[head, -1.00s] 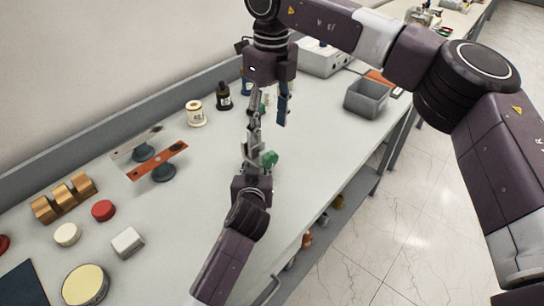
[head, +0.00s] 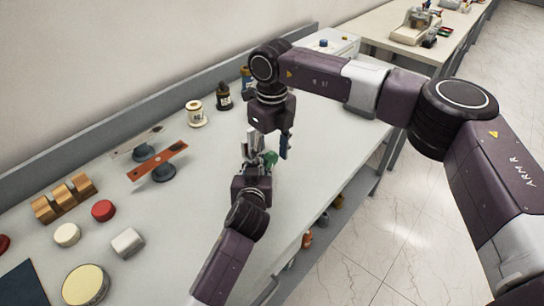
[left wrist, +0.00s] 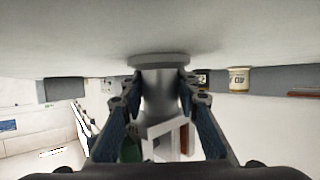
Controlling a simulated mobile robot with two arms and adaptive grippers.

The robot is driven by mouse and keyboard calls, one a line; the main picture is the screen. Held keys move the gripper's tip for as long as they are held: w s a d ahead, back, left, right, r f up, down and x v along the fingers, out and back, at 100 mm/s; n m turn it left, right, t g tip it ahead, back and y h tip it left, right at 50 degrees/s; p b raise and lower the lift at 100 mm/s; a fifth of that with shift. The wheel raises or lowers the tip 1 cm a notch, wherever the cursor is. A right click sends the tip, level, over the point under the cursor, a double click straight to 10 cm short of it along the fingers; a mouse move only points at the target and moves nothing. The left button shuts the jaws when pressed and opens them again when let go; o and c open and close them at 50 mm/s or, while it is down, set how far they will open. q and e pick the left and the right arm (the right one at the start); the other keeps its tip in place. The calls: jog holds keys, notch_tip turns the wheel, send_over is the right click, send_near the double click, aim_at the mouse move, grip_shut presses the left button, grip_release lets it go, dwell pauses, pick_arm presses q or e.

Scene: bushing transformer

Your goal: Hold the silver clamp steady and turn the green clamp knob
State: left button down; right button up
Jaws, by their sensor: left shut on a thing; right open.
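The silver clamp (head: 250,147) stands over the pale bench in the middle of the head view, partly hidden by both grippers. Its green knob (head: 270,158) shows on its right side. My left gripper (head: 250,166) comes up from below and is shut on the silver clamp. In the left wrist view, both fingers flank the silver cylindrical body (left wrist: 160,95), with green (left wrist: 130,149) at lower left. My right gripper (head: 272,146) is open, pointing down just above and around the green knob; contact cannot be told.
An orange bar on a dark stand (head: 160,168), a cream spool (head: 196,113) and a dark bottle (head: 224,97) stand to the left. The bench right of the clamp is clear.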

jog(key=c, duration=1.2)
jog(key=shift+w+d+f+g+y, duration=0.1)
jog(key=shift+w+d+g+y, duration=0.05)
jog(key=shift+g+y, duration=0.9)
jog(key=shift+w+d+g+y, duration=0.1)
jog(key=shift+g+y, duration=0.65)
jog(key=shift+y, duration=0.5)
jog(key=o, duration=1.2)
